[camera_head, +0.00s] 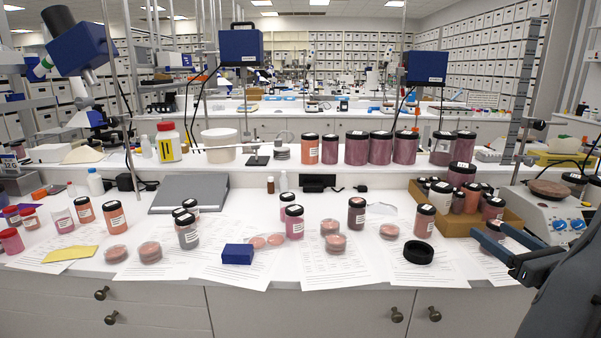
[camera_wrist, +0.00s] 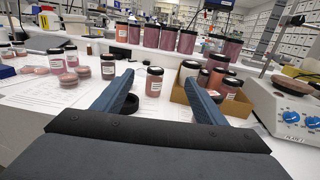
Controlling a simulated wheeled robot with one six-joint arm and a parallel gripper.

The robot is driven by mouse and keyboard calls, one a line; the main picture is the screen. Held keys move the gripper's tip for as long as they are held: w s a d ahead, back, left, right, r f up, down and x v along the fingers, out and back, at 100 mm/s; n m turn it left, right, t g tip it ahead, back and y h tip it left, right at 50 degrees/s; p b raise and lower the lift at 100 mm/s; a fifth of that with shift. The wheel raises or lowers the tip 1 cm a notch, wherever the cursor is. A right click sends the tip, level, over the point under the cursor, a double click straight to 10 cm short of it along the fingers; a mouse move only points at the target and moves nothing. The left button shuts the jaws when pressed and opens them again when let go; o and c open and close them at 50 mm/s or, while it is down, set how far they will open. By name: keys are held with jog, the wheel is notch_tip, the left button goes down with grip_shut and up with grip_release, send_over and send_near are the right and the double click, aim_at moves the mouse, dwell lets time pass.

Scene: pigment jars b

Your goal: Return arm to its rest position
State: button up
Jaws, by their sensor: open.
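My gripper (camera_head: 488,230) is at the right of the head view, above the right end of the front bench. Its two blue fingers are apart with nothing held between them. In the wrist view my gripper (camera_wrist: 158,78) points across the bench, and an orange jar with a black lid (camera_wrist: 153,83) shows in the gap, beyond the fingertips. That jar also stands in the head view (camera_head: 425,222). A black ring (camera_head: 418,252) lies on a paper to the left of my gripper; in the wrist view it is partly hidden by the left finger.
A cardboard box of jars (camera_head: 455,226) stands behind my gripper. A white device with blue knobs (camera_head: 556,228) is at the right. Jars, stacked dishes and a blue box (camera_head: 238,254) stand on papers to the left. A jar row lines the raised shelf.

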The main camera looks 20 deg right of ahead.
jog(key=w+a+f+n+g+y+b, duration=0.1)
jog(key=w+a+f+n+g+y, duration=0.2)
jog(key=a, duration=0.7)
jog(key=w+a+f+n+g+y+b, duration=0.1)
jog(key=a+f+n+g+y, duration=0.2)
jog(key=a+n, duration=0.45)
jog(key=w+a+f+n+g+y+b, duration=0.25)
jog(key=a+y, duration=0.25)
jog(key=a, duration=0.6)
jog(key=s+a+f+n+g+h+b, duration=0.1)
jog(key=s+a+f+n+g+h, duration=0.1)
jog(key=n, duration=0.6)
jog(key=s+a+f+n+g+h+b, duration=0.2)
jog(key=s+a+f+n+g+h, duration=0.1)
jog(key=a+n, duration=0.4)
jog(key=s+a+f+n+g+h+b, duration=0.2)
jog(key=a+f+n+g+h, duration=0.2)
jog(key=n, duration=0.5)
jog(key=shift+s+a, duration=0.3)
jog(key=shift+a, duration=0.25)
jog(key=shift+g, duration=0.25)
